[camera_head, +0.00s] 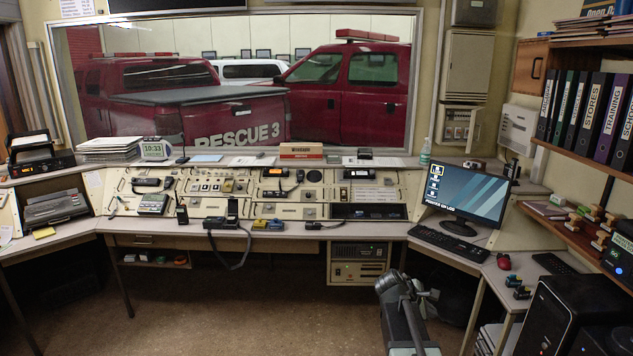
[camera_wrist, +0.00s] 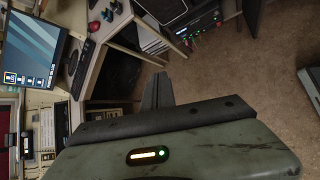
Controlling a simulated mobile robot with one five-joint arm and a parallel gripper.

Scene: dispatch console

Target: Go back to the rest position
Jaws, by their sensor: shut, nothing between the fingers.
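My gripper (camera_wrist: 158,90) shows in the wrist view as dark fingers closed together, with nothing between them. It points out over the brown floor (camera_wrist: 235,70), beside the desk legs and clear of the furniture. In the head view my arm rises from the bottom edge, right of centre, in front of the console desk (camera_head: 300,222). The fingers are hard to make out there. The wrist view is turned on its side, with the monitor (camera_wrist: 30,45) at its left edge.
A monitor (camera_head: 467,199), a keyboard (camera_head: 449,243) and a red mouse (camera_head: 503,262) are on the right desk. A black computer tower (camera_head: 560,318) stands at the lower right. Binders (camera_head: 592,113) fill a shelf above. The floor (camera_head: 255,290) left of my arm is clear.

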